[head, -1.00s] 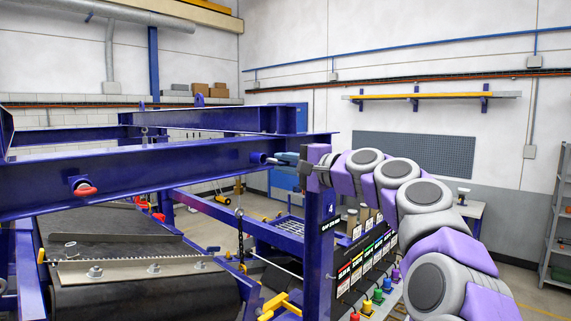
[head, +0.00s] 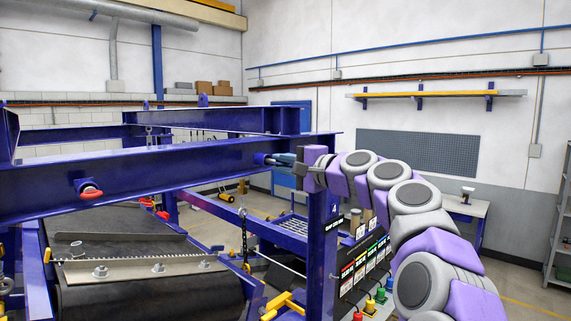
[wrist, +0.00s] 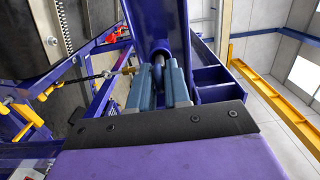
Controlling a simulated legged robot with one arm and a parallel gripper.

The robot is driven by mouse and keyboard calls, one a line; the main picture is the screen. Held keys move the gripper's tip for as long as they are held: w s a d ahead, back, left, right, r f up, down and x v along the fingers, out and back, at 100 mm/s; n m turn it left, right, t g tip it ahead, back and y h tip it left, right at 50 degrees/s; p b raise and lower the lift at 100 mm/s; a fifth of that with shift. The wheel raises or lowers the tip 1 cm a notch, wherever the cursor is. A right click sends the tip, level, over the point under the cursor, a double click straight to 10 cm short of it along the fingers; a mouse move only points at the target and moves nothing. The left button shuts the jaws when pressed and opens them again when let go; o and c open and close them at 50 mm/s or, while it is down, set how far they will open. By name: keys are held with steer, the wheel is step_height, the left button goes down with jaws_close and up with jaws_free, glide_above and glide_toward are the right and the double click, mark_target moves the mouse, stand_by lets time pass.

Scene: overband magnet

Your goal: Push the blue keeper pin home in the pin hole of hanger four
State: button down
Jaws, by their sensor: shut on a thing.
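The blue keeper pin (wrist: 158,72) shows in the wrist view as a dark blue ring-like end between my fingers. My gripper (head: 279,159) is shut on it, with its grey-blue fingers pointing at the face of the blue beam (head: 160,174). In the head view a short blue round part (head: 260,159) shows between the fingertips and the beam. In the wrist view my gripper (wrist: 158,82) is close against the blue steel. The post marked 4 (head: 322,235) stands just below. The hole itself is hidden, so the pin's depth cannot be told.
A red-ended fitting (head: 91,193) sticks out of the beam at the left. A conveyor belt (head: 140,290) with a toothed bar lies below. Open floor lies behind the frame.

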steer(key=shift+p+x, duration=0.55)
steer(key=shift+x, duration=0.5)
steer(key=c, duration=1)
jaws_free()
steer(key=shift+d, duration=0.1)
steer(key=b+v, duration=0.3)
steer(key=v, duration=1.4)
steer(key=shift+d, duration=0.15)
